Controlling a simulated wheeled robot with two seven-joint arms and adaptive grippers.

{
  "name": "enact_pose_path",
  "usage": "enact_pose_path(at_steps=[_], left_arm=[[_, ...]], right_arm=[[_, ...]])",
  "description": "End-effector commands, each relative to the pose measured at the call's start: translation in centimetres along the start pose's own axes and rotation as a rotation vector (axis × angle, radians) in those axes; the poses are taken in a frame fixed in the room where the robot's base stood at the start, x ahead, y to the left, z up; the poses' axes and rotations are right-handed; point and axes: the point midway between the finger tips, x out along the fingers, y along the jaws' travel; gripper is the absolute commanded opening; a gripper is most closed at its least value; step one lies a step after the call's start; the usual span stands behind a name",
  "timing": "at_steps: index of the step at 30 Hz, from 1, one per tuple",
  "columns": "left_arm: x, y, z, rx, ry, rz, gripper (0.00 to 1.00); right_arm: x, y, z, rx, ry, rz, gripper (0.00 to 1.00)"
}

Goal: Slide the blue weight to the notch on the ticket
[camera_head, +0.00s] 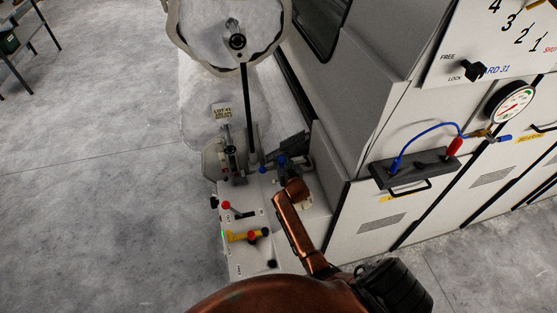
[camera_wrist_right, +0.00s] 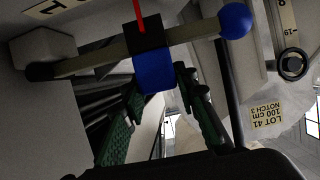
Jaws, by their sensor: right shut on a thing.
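The blue weight (camera_wrist_right: 153,72) hangs under a black block with a red line on a pale bar (camera_wrist_right: 105,59) in the right wrist view. The bar ends in a blue ball (camera_wrist_right: 236,20) at the right. My right gripper (camera_wrist_right: 162,84) has its green-padded fingers on both sides of the weight and is shut on it. The head view shows this gripper (camera_head: 291,145) as a dark shape beside the bar's blue ball (camera_head: 264,170). The ticket (camera_wrist_right: 269,116) reads LOT 41, 100 cm, NOTCH 3; it also shows in the head view (camera_head: 223,112). My left gripper is out of view.
A panel with a red-knobbed lever (camera_head: 226,206) and a yellow handle (camera_head: 243,236) lies below the gripper. A grey machine cabinet (camera_head: 345,75) stands close on the right, with a dark box and blue hose.

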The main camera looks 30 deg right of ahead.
Motion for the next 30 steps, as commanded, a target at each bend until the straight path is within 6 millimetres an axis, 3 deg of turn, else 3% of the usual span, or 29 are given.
enact_pose_path(at_steps=[1, 2, 9, 20, 23, 30], left_arm=[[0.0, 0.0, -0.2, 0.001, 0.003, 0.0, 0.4], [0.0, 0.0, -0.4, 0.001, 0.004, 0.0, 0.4], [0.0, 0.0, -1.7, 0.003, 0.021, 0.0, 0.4], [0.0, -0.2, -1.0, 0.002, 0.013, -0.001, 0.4], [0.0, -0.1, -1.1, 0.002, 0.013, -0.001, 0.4], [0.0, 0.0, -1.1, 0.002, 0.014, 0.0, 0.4]], right_arm=[[0.0, 0.1, 0.0, 0.0, 0.0, 0.001, 0.0], [0.0, 0.1, 0.0, 0.0, 0.0, 0.001, 0.29], [0.0, -0.1, 0.0, -0.001, 0.0, -0.001, 0.45], [-0.5, -0.2, 0.1, -0.001, -0.001, -0.002, 0.45], [-1.6, -0.2, 0.1, 0.0, 0.0, -0.003, 0.45], [-6.3, -0.1, 0.1, 0.0, 0.0, -0.003, 0.45]])
